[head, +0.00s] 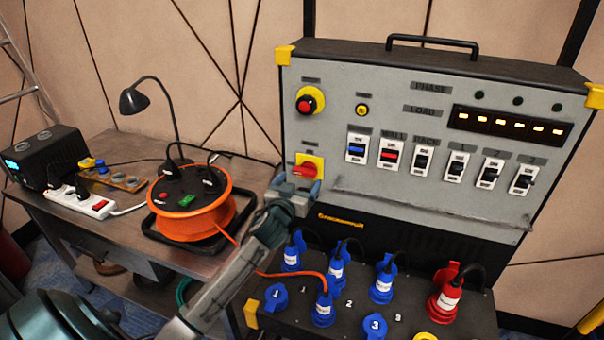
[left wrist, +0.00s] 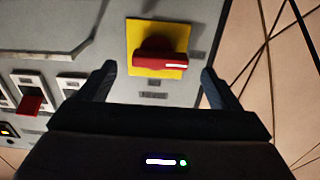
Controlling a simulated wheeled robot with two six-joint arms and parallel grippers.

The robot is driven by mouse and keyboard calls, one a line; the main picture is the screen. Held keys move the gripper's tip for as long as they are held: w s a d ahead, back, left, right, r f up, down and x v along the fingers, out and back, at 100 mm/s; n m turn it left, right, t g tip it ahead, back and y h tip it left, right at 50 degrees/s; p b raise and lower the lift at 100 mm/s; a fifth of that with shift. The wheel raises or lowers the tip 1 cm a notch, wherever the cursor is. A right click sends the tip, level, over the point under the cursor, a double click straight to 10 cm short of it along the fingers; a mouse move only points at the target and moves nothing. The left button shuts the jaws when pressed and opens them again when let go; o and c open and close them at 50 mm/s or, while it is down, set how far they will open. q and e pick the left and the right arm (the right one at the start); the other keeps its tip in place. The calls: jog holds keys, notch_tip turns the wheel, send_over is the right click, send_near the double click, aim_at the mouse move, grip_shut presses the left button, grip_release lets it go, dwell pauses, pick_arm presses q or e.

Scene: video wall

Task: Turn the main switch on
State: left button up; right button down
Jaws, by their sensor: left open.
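The main switch (head: 305,170) is a red rotary handle on a yellow square plate, at the left of the grey panel face. It also shows in the left wrist view (left wrist: 160,60), where its handle lies level, with a white mark toward the right end. My left gripper (head: 295,187) is just in front of and below the switch in the head view. It is open, and in the left wrist view its two fingers (left wrist: 158,74) stand apart, one to each side of the switch, with nothing between them. Whether they touch the panel cannot be told. My right gripper is not in view.
Several breakers (head: 388,153) and a lit display (head: 510,127) are right of the switch. A red emergency button (head: 307,103) is above it. Blue plugs (head: 291,256) and a red plug (head: 446,297) stand below. An orange cable reel (head: 192,212) stands on the table at left.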

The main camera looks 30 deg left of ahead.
aim_at(303, 174)
pick_arm(q)
jog(key=shift+p+x, duration=0.3)
jog(key=shift+x, duration=1.2)
jog(key=shift+c, duration=0.3)
jog(key=c, duration=0.9)
